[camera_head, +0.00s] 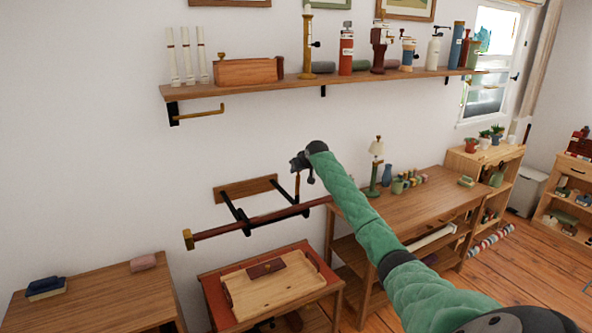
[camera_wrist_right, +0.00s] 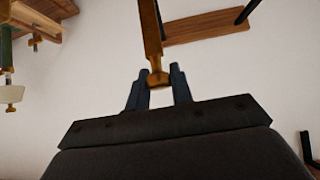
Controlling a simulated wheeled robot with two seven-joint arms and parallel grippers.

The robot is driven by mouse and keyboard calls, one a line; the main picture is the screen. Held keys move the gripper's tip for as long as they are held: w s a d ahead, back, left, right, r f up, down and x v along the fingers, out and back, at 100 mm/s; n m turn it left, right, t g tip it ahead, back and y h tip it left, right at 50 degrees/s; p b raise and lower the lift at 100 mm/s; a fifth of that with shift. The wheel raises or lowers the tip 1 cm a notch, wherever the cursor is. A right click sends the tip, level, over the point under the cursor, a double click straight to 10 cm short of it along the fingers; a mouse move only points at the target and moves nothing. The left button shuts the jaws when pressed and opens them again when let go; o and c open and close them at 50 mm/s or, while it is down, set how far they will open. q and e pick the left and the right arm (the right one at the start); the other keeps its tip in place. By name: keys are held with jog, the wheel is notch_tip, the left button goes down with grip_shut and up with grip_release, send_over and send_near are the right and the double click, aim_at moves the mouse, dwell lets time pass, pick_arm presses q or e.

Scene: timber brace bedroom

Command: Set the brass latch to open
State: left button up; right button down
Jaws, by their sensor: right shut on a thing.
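A brass-coloured bar with a faceted end (camera_wrist_right: 157,78), which looks like the brass latch, sits between the fingertips of my right gripper (camera_wrist_right: 158,92) in the wrist view. The gripper is shut on this end. In the head view my right gripper (camera_head: 299,163) is at the wall, just above the rack. The thin reddish-brown upright latch piece (camera_head: 297,186) shows below it, close to the rack's right bracket. Its top is hidden by the gripper. My left gripper is not in view.
A dark red rod with a brass end (camera_head: 188,240) rests across black brackets on a wooden wall board (camera_head: 236,190). A long shelf (camera_head: 330,84) with a brass hook (camera_head: 205,111) is above. A desk (camera_head: 430,205) and a wooden tray (camera_head: 275,287) are below.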

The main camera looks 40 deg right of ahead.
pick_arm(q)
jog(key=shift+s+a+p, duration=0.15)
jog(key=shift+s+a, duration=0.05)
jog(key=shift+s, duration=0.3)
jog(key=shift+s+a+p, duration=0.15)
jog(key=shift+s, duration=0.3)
pick_arm(e)
jog(key=shift+w+f+g, duration=0.15)
jog(key=shift+w+g, duration=0.25)
jog(key=shift+g, duration=0.1)
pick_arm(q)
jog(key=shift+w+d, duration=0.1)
pick_arm(e)
jog(key=c, duration=1.3)
grip_release()
jog(key=shift+d, duration=0.1)
jog(key=shift+s+r+b, duration=0.25)
jog(key=shift+r+b, duration=0.05)
jog(key=shift+b, duration=0.05)
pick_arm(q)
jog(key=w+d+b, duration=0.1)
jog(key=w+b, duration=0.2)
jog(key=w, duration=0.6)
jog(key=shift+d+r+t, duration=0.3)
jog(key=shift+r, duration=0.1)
pick_arm(e)
jog(key=shift+v, duration=3.45)
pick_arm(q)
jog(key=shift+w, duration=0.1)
